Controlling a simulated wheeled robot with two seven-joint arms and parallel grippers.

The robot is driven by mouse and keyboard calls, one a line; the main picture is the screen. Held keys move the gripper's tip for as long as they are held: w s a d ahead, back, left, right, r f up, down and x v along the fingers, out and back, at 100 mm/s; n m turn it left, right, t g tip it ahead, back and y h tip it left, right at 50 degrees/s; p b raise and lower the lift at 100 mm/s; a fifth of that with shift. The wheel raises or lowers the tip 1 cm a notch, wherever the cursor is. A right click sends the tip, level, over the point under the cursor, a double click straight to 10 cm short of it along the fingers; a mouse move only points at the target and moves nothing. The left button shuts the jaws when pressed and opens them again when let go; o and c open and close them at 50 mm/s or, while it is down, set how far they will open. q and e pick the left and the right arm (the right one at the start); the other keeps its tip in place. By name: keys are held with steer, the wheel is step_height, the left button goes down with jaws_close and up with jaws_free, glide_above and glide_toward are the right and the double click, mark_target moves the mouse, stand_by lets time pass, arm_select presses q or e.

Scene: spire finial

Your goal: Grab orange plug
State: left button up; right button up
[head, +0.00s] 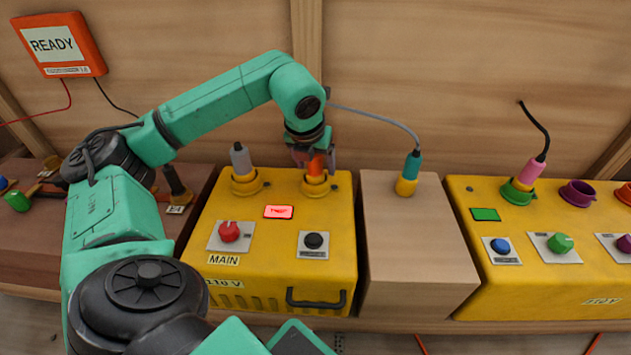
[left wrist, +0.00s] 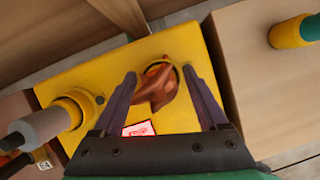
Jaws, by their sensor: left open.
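The orange plug (head: 316,166) stands in a yellow socket on top of the yellow MAIN box (head: 270,238), at its back right. In the left wrist view the plug (left wrist: 156,88) shows between the two fingers. My left gripper (head: 314,158) is over the plug with its jaws open, one finger on each side. In the left wrist view both fingers of the gripper (left wrist: 160,80) look apart from the plug. My right gripper is not in view.
A grey plug (head: 241,160) stands in the socket left of the orange one. A wooden block (head: 415,240) with a teal and yellow plug (head: 409,174) is to the right. Another yellow box (head: 545,280) with a pink plug (head: 530,174) stands further right. A READY panel (head: 60,45) hangs at upper left.

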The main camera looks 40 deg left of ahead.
arm_select(q)
steer(key=shift+r, duration=0.2)
steer(key=shift+c, duration=0.3)
jaws_close()
